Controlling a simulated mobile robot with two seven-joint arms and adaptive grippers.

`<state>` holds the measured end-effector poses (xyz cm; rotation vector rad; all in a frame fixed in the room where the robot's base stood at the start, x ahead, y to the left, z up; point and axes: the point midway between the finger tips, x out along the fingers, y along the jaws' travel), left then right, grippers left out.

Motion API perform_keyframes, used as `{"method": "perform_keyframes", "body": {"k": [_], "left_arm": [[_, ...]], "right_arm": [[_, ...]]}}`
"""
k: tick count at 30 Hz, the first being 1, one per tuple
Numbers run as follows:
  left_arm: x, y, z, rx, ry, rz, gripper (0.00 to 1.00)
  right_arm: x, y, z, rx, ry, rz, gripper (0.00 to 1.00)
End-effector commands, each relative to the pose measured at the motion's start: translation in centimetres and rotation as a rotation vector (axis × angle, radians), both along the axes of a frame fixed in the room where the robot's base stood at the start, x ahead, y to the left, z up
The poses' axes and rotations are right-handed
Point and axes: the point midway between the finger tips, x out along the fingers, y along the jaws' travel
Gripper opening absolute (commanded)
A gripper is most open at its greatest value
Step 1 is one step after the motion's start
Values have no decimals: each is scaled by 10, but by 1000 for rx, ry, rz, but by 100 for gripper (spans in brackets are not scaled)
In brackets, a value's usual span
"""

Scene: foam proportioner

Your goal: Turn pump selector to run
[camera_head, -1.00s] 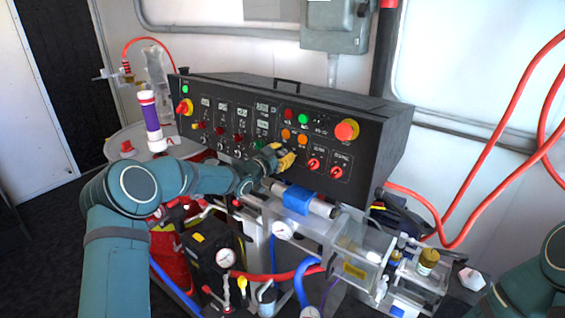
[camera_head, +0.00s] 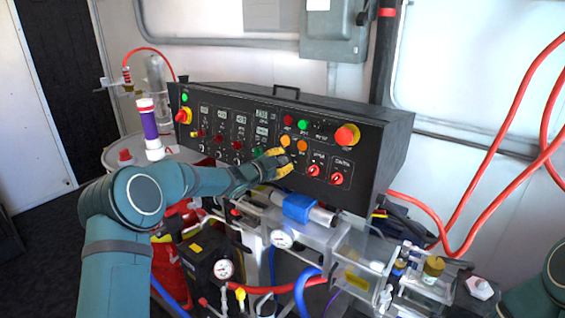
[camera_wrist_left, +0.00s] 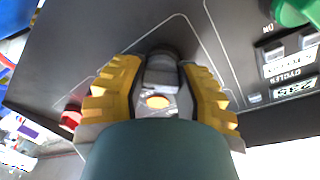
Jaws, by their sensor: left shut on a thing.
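The black control panel (camera_head: 375,150) faces me with rows of buttons, displays and selectors. My left gripper (camera_head: 276,160) has yellow fingers and is at the panel's face, just below the orange buttons (camera_head: 285,140). In the left wrist view, its fingers (camera_wrist_left: 160,75) are shut on a dark knob (camera_wrist_left: 162,52) on the panel. The knob's label and pointer are hidden, so I cannot tell its setting. Two red selectors (camera_head: 313,170) are to the right of the gripper. My right gripper is not in view; only part of that arm shows at the right edge.
A red emergency-style button (camera_head: 346,135) is at the panel's right. A green button (camera_wrist_left: 295,10) shows in the wrist view. Red hoses (camera_head: 500,195) hang at right.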

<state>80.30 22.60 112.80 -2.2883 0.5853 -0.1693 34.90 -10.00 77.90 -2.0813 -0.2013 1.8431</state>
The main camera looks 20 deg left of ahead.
Motion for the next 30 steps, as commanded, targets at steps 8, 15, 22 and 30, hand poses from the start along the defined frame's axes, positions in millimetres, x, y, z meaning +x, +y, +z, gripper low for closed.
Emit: {"method": "perform_keyframes", "body": {"k": [8,15,22,30], "left_arm": [[0,0,2,1,-4,0,0],[0,0,1,1,-3,-1,63],[-1,1,1,0,-2,0,63],[-31,17,3,1,0,1,63]], "right_arm": [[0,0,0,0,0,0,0],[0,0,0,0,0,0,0],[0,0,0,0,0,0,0],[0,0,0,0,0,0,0]]}}
